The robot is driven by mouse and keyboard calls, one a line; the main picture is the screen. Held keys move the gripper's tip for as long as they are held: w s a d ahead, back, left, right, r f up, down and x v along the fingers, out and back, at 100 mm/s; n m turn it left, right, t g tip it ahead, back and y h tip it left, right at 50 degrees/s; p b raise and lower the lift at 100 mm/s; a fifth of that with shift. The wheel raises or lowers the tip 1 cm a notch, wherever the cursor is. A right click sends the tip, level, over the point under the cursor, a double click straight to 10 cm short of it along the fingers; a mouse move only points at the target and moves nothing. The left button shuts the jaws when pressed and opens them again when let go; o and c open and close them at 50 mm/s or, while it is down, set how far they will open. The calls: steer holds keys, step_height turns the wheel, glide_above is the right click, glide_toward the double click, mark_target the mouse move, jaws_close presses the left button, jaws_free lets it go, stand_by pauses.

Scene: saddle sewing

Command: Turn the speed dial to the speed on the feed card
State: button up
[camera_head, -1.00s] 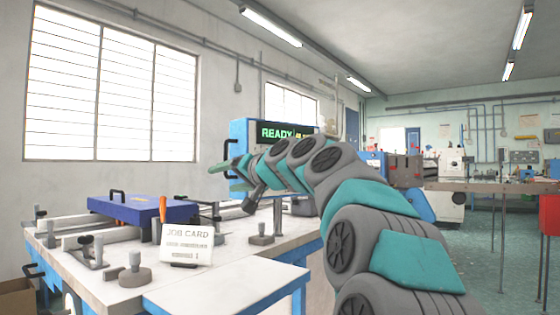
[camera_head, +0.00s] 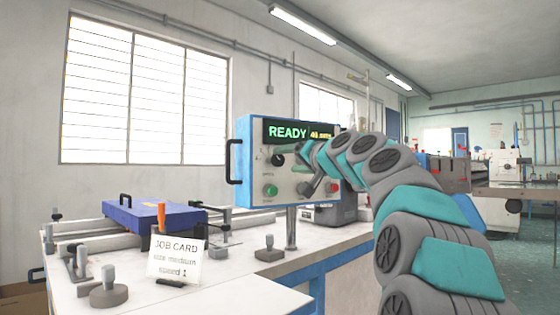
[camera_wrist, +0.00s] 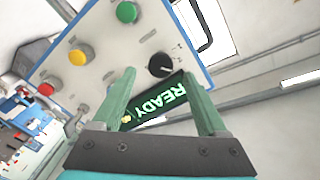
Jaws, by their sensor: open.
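The speed dial seems to be the black knob (camera_head: 278,159) on the control box (camera_head: 243,160), below its lit screen (camera_head: 287,132) reading READY. In the wrist view the knob (camera_wrist: 160,66) shows a pale pointer mark; its setting is too small to read. A white card (camera_head: 175,259) on the table reads JOB CARD, size medium, speed 1. My gripper (camera_wrist: 158,76) is open and empty, its fingers apart in front of the box. The knob appears between and beyond the fingertips, not visibly touched. In the head view my arm hides the box's right part.
The box also carries a green button (camera_wrist: 127,12), a yellow button (camera_wrist: 78,57) and a red button (camera_wrist: 46,88). A black handle (camera_head: 232,162) sticks out at its left. A blue case (camera_head: 155,215) and metal clamps stand on the white table (camera_head: 230,285).

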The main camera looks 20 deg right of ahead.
mark_target(280, 160)
steer(key=shift+w+a+p, duration=0.15)
steer(key=shift+w+p, duration=0.1)
steer(key=shift+w, duration=1.2)
steer(key=shift+w+a+p, duration=0.15)
steer(key=shift+w+p, duration=0.1)
steer(key=shift+w, duration=1.2)
steer(key=shift+c, duration=0.4)
jaws_close()
